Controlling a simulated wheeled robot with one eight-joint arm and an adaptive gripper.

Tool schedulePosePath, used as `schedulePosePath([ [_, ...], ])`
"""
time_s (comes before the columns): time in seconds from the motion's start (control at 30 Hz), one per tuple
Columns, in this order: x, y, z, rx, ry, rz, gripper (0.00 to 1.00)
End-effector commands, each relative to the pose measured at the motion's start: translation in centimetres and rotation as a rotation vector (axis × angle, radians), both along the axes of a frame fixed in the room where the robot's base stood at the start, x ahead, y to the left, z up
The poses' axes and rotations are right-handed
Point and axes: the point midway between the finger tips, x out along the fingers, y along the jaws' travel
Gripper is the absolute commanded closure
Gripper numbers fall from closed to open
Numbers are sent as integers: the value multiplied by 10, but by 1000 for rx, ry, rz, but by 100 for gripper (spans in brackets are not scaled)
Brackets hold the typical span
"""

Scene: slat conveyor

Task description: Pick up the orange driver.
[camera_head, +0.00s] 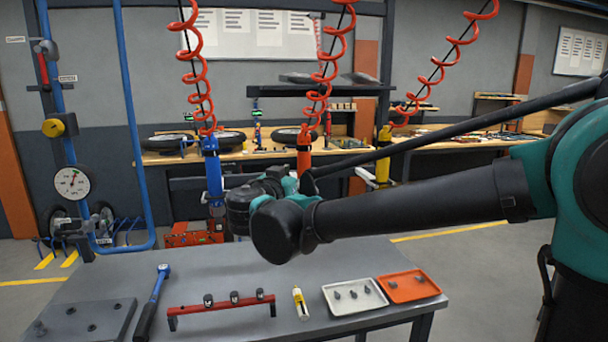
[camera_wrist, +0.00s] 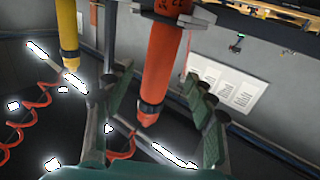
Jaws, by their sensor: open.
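The orange driver (camera_head: 304,150) hangs upright from a red coiled hose behind the table, between the blue and yellow drivers. In the wrist view the orange driver (camera_wrist: 165,55) stands between the two green fingers of my gripper (camera_wrist: 158,78), with a visible gap on both sides. My gripper is open, and the wrist view shows no finger touching the driver. In the head view my arm reaches in from the right, and the wrist hides the driver's lower end and most of the gripper.
The blue driver (camera_head: 212,170) hangs to the left and the yellow driver (camera_head: 383,152) to the right, each on a red coil. Below, the grey table (camera_head: 230,265) holds a red rack (camera_head: 220,306), a torque wrench (camera_head: 153,300), a white tray (camera_head: 372,303) and an orange tray (camera_head: 425,290).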

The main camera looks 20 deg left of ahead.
Motion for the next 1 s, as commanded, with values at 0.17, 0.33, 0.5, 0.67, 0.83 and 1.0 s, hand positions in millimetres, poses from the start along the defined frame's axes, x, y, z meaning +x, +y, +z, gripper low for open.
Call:
schedulePosePath([
  [0.17, 24, -4, 0, 0, 0, -4, 45],
  [0.33, 45, -4, 0, 0, 0, -2, 45],
  [0.5, 47, -4, 0, 0, 0, 0, 45],
  [0.67, 46, -4, 0, 0, 0, 0, 56],
  [0.83, 46, -4, 0, 0, 0, 0, 77],
  [1.0, 46, -4, 0, 0, 0, 0, 98],
])
